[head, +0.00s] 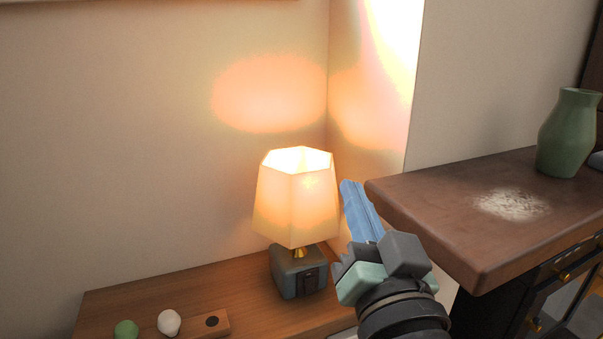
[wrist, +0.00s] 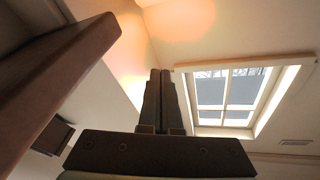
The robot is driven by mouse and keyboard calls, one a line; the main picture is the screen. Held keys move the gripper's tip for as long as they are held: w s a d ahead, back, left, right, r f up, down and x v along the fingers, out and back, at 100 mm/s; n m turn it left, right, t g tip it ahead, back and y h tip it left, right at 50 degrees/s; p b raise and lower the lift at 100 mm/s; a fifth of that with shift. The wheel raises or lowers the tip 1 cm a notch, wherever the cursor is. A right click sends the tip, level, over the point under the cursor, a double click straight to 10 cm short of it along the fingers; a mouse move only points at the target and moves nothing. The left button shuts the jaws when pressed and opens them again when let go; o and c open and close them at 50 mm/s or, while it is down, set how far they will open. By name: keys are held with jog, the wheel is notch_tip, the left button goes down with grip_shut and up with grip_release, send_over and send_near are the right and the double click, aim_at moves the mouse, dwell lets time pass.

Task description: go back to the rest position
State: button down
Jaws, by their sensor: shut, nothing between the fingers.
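My gripper (head: 351,187) is in the right half of the head view. Its slim blue fingers point up and slightly left, between the lit lamp and the near left corner of the brown cabinet top. In the wrist view the fingers (wrist: 160,76) stand side by side, pressed together, with nothing between them. They look dark there against the wall. My gripper appears apart from the surfaces around it, though its exact distance from the cabinet edge cannot be told.
A lit lamp (head: 295,205) stands on a low wooden bench (head: 235,289), with a green ball (head: 126,329) and a white ball (head: 168,322) nearby. The cabinet (head: 440,206) at right bears a green vase (head: 569,135) and a pale powdery patch (head: 512,204). A skylight (wrist: 228,95) shows overhead.

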jog(key=s+a+r+n+t+h, duration=0.1)
jog(key=s+a+r+t, duration=0.2)
jog(key=r, duration=0.5)
jog(key=s+a+r+n+t+h+p, duration=0.1)
jog(key=s+r+t, duration=0.1)
jog(key=s+r, duration=0.4)
jog(key=s+a+r+n+t, duration=0.1)
jog(key=s+a+r+t, duration=0.15)
jog(key=r, duration=0.65)
notch_tip(320, 180, up, 15)
jog(key=p, duration=1.7)
jog(key=shift+w+d, duration=0.15)
jog(key=shift+d, duration=0.1)
jog(key=shift+r, duration=0.1)
